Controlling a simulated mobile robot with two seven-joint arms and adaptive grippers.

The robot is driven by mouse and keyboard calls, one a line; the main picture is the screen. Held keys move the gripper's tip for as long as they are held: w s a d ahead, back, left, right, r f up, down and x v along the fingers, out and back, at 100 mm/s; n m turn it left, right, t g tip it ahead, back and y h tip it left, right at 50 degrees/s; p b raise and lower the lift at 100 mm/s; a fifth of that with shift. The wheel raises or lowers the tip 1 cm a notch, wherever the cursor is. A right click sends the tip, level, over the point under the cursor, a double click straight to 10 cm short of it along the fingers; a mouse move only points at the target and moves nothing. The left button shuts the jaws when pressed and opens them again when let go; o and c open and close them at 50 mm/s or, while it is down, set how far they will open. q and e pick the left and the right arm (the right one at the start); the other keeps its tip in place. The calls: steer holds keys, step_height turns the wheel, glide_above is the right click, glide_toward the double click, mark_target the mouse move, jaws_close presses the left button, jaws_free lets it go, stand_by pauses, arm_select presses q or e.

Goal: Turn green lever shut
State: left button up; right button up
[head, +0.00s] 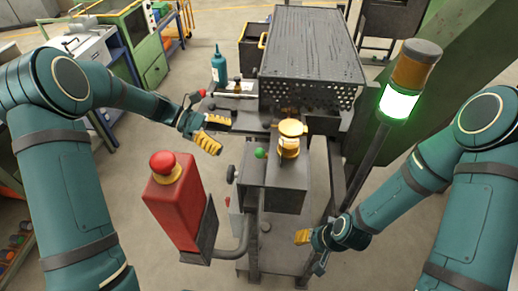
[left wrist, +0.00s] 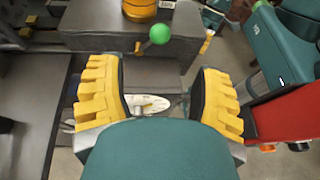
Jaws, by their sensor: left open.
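The green lever's round green knob (head: 260,153) sits on the grey box below the furnace, just left of a yellow-banded cylinder. In the left wrist view the green knob (left wrist: 160,33) is at the top centre on a short stem, with a yellow-tipped piece to its right. My left gripper (head: 213,132) is left of the knob and apart from it. In the left wrist view my left gripper (left wrist: 158,72) is open and empty, its yellow ribbed fingers wide apart, the knob beyond their tips. My right gripper (head: 310,240) is low, right of the grey box; its opening is unclear.
A red emergency-stop box (head: 176,205) stands left of the grey box (head: 285,185), below my left gripper. The yellow-banded cylinder (head: 289,140) is close to the knob. A signal lamp (head: 399,102), lit green, stands on a pole at right. The perforated furnace cover (head: 310,55) is behind.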

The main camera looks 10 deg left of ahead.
mark_target(259, 152)
arm_select(q)
steer(key=x, duration=1.1)
